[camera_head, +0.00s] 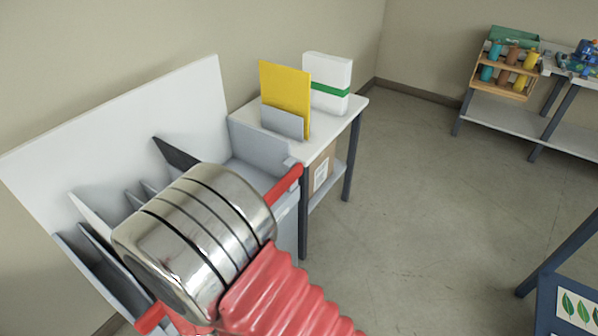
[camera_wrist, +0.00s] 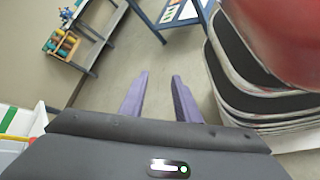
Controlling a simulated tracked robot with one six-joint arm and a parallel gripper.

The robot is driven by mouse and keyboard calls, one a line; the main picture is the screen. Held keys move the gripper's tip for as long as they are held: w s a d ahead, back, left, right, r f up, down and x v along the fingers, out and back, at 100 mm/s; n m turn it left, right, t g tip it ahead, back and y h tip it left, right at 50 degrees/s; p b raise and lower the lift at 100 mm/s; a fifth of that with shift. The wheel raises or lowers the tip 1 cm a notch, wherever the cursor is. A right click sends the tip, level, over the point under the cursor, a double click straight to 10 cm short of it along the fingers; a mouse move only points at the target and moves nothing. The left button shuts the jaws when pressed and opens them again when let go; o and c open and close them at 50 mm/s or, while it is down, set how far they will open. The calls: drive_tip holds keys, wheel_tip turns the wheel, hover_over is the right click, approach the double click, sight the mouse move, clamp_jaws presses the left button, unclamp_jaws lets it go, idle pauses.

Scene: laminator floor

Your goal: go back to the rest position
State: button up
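My gripper (camera_wrist: 160,78) shows in the wrist view with its two purple fingers apart. Nothing is between them, and bare floor shows beyond the fingertips. In the head view my silver and red arm fills the lower left and middle, and my gripper cannot be made out there.
A grey slotted rack (camera_head: 262,148) stands close behind my arm. A white table (camera_head: 340,118) beside it holds a yellow folder (camera_head: 286,88) and a white, green-striped pack (camera_head: 327,72). A bottle crate (camera_head: 484,68) stands at the back right. The floor (camera_head: 420,190) between is clear.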

drive_tip(key=d+r+m+y, duration=0.4)
drive_tip(key=r, duration=0.5)
drive_tip(key=d+r+m+t+y, duration=0.1)
drive_tip(key=d+r+m+y, duration=0.3)
drive_tip(key=r, duration=0.6)
drive_tip(key=d+r+m+t+y, duration=0.1)
drive_tip(key=d+r+m+y, duration=0.2)
drive_tip(key=d+r, duration=0.3)
wheel_tip(320, 180, up, 4)
drive_tip(key=shift+f+m+y, duration=0.25)
drive_tip(key=shift+m+y, duration=0.15)
drive_tip(key=shift+y, duration=0.1)
drive_tip(key=shift+d, duration=0.1)
idle(1.6)
